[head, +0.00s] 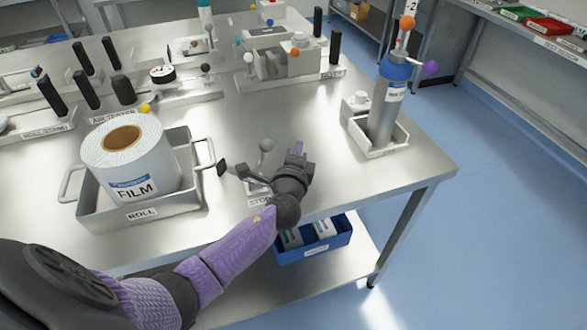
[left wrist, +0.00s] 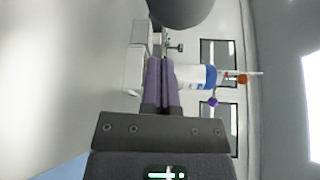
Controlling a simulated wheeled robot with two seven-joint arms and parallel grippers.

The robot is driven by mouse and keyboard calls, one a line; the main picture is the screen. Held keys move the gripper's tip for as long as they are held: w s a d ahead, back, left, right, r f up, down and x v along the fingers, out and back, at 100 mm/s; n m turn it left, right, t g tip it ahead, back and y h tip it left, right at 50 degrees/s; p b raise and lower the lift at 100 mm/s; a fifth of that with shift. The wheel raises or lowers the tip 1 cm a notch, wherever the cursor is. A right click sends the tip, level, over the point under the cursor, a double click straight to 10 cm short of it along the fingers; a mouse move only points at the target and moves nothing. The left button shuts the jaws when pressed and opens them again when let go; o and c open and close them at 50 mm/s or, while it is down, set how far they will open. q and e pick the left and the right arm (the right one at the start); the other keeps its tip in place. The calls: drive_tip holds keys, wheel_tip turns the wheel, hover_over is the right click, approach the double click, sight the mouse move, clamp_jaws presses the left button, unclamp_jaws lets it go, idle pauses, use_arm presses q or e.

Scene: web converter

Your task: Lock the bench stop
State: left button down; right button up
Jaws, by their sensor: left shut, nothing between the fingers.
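The bench stop (head: 256,188) is a small metal fixture near the bench's front edge, with a plate whose label is partly hidden by my arm. A grey ball knob (head: 266,145) stands up from it on a short stem, and a black pad (head: 222,168) sticks out to the left. My left gripper (head: 298,148) is just right of the knob, apart from it in the head view, pointing toward the back of the bench. Its purple fingers (left wrist: 160,82) are together and empty in the left wrist view. A large grey rounded shape (left wrist: 181,8) fills the top there. My right gripper is out of view.
A metal tray (head: 88,218) with a film roll (head: 128,160) stands left of the stop. A grey cylinder (head: 386,112) with a blue top stands in a holder at right. Labelled fixtures line the back. A blue bin (head: 335,245) is below. The bench centre is clear.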

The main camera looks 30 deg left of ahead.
sight(260, 160)
use_arm(q)
drive_tip(key=s+a, duration=0.1)
drive_tip(key=s+a+p, duration=0.1)
drive_tip(key=a, duration=0.1)
drive_tip(key=shift+s+r, duration=0.35)
drive_tip(key=shift+s, duration=0.05)
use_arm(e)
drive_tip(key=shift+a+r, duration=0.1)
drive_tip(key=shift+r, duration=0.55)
